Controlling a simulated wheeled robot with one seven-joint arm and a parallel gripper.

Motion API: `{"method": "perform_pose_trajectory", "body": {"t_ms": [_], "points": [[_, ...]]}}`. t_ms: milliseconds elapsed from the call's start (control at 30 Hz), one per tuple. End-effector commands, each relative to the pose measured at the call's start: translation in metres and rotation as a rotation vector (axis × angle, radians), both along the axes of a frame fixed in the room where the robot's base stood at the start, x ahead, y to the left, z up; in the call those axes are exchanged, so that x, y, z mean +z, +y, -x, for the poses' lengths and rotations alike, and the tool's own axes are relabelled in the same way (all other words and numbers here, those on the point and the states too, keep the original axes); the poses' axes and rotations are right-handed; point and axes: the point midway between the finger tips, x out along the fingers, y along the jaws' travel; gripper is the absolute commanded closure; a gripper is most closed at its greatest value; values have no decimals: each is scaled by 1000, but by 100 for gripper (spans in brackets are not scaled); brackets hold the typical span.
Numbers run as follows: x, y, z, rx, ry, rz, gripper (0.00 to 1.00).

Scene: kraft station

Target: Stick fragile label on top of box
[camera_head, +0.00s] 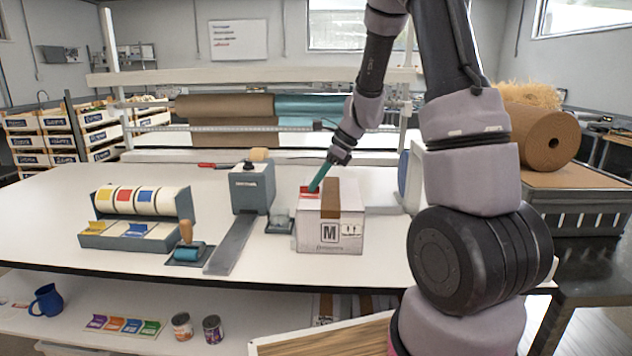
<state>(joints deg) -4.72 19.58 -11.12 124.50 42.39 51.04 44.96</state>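My gripper (318,185) reaches down to that spot from the right. A slim teal part runs from its dark end to the label; I cannot tell whether it is my fingers or a held thing.
A label dispenser (182,204) with red, yellow and blue rolls stands at the left. A grey tape machine (251,188) and a blue roller (187,252) stand left of the box. A brown paper roll (547,138) is at the right. The table's front left is clear.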

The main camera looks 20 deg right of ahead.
Motion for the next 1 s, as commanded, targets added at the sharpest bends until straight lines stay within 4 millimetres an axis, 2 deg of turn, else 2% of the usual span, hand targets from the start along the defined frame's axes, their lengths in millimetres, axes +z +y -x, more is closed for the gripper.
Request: {"method": "perform_pose_trajectory", "body": {"t_ms": [267,367,667,1000], "points": [[0,0,0,0,0,1,100],[0,0,0,0,0,1,65],[1,0,0,0,-1,0,64],[20,0,0,1,-2,1,64]]}}
